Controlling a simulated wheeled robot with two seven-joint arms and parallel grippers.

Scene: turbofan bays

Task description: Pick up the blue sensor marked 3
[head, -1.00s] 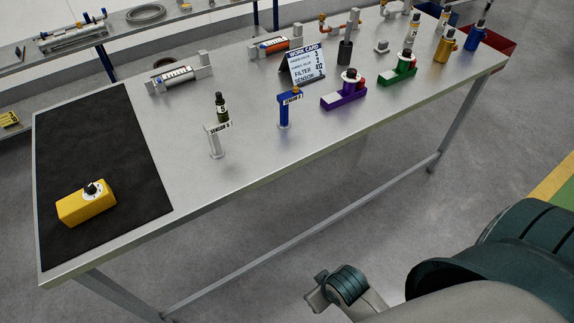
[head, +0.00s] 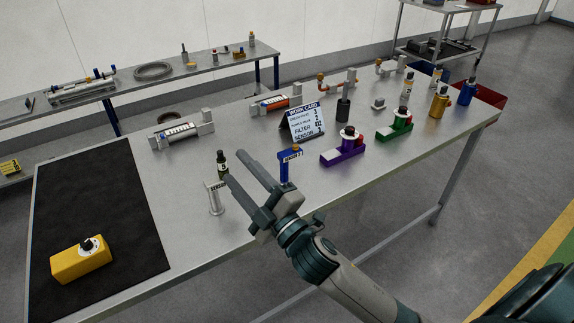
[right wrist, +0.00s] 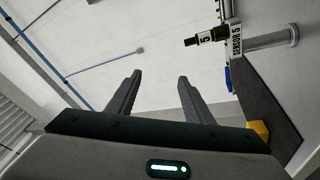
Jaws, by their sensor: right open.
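The blue sensor (head: 284,166) stands upright on the metal bench, with an orange-brown top and a white label whose digit is too small to read surely. My right gripper (head: 236,166) is open and empty over the bench's front part. In the head view its fingers point up and left, left of the blue sensor and apart from it. In the right wrist view the two fingers (right wrist: 158,87) are spread with nothing between them. My left gripper is not in view.
A pale sensor (head: 214,198), labelled SENSOR 5 in the right wrist view (right wrist: 237,40), stands close to the fingers. The work card (head: 302,123) and purple fixture (head: 338,156) are near the blue sensor. A black mat (head: 95,205) lies left.

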